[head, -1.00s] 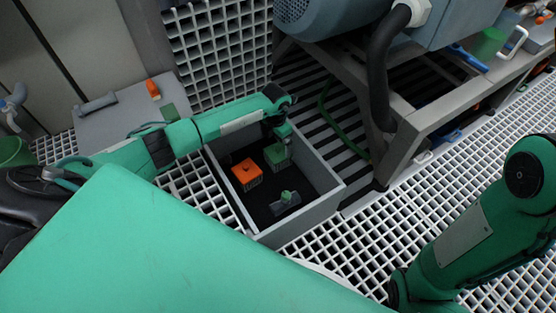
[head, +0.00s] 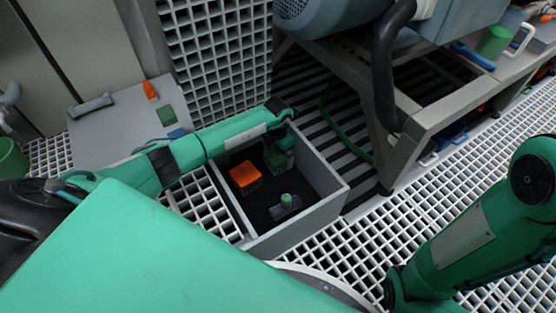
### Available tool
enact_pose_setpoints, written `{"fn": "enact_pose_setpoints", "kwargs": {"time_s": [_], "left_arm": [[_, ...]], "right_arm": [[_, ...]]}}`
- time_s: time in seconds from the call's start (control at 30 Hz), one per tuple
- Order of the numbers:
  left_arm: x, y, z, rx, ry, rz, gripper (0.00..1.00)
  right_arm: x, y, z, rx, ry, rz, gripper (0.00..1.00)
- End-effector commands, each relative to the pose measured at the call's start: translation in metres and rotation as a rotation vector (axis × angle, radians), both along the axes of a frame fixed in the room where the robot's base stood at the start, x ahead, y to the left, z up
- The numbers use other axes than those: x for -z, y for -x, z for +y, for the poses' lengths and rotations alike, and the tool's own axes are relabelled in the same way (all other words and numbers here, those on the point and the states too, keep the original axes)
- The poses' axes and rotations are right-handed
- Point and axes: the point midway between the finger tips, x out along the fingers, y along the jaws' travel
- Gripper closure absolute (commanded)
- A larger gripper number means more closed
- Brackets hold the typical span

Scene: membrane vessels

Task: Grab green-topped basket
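The green-topped basket (head: 279,162) stands in the far part of a grey open box with a dark floor. My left gripper (head: 281,146) is right at its top, reaching down from the end of my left arm. The gripper covers part of the green top, and its fingers are too small and dark to tell whether they are open or shut on it. My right arm shows at the right, but its gripper is out of view.
An orange-topped basket (head: 244,176) stands left of the green one in the grey box (head: 328,200). A dark piece with a green knob (head: 286,202) lies nearer the front. The box walls surround them. A machine frame (head: 408,140) stands close on the right.

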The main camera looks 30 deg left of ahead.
Motion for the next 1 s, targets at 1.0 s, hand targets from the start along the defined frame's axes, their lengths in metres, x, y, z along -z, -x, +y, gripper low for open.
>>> {"fn": "enact_pose_setpoints", "kwargs": {"time_s": [1.0], "left_arm": [[-0.061, -0.001, 0.000, 0.001, 0.000, -0.002, 0.48]], "right_arm": [[-0.030, -0.007, -0.002, 0.002, 0.011, 0.010, 0.49]]}}
